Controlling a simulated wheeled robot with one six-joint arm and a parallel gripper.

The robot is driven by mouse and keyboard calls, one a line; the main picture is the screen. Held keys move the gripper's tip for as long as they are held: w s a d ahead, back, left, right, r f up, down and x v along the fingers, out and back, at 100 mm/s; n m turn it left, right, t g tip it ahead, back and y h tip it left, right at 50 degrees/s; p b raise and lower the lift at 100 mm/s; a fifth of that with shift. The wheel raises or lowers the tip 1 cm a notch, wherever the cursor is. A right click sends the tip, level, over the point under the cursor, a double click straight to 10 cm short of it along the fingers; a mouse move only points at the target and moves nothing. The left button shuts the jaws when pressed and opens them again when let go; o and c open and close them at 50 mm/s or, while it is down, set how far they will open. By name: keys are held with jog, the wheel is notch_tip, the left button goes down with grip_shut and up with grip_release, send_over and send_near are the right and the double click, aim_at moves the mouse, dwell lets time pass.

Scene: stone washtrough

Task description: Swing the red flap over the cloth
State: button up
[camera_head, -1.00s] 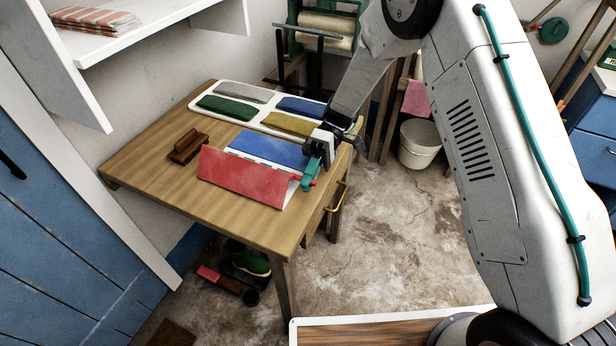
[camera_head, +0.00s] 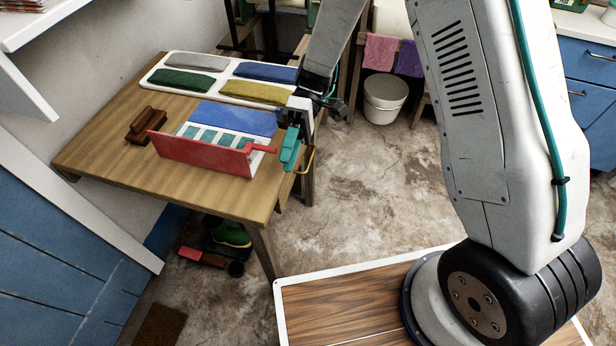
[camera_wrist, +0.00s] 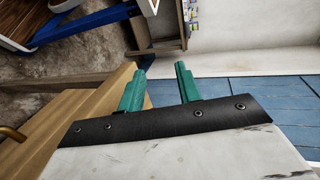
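The red flap (camera_head: 205,156) stands steeply along the front edge of the folding board, with its red tab (camera_head: 262,148) at the right end. The blue cloth (camera_head: 234,118) lies flat on the board (camera_head: 188,131) behind the flap. Teal and white squares show between cloth and flap. My gripper (camera_head: 291,148) is just right of the tab, at the table's right edge. In the wrist view, my gripper's two teal fingers (camera_wrist: 160,72) are apart with nothing between them. The flap and cloth are not seen in that view.
A white tray (camera_head: 212,88) with grey, green, blue and yellow cloths lies at the back of the table. A brown wooden block (camera_head: 146,125) sits left of the flap. A yellow handle (camera_head: 308,160) sticks out at the table's right side. A white bucket (camera_head: 384,98) stands beyond.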

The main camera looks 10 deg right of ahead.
jog(key=s+d, duration=0.2)
jog(key=s, duration=0.6)
jog(key=shift+d+r, duration=0.3)
jog(key=shift+r, duration=0.1)
jog(key=shift+a, duration=0.2)
jog(key=c, duration=0.7)
jog(key=a+r+n, duration=0.1)
jog(key=s+a+r+h, duration=0.1)
jog(key=a+r+n+h, duration=0.1)
jog(key=shift+s+a+n, duration=0.1)
jog(key=shift+s+n, duration=0.2)
jog(key=shift+s, duration=0.05)
grip_shut()
jog(key=w+a+r+n+t+h, duration=0.3)
jog(key=w+r+n+t, duration=0.15)
jog(key=n+t, duration=0.3)
jog(key=w+a+r+n+t+h, duration=0.2)
jog(key=w+a+r+n+t, duration=0.15)
jog(key=r+n+t, duration=0.35)
jog(key=w+d+f+n, duration=0.1)
jog(key=w+d+f, duration=0.1)
jog(key=f, duration=1.1)
jog(key=shift+w, duration=0.85)
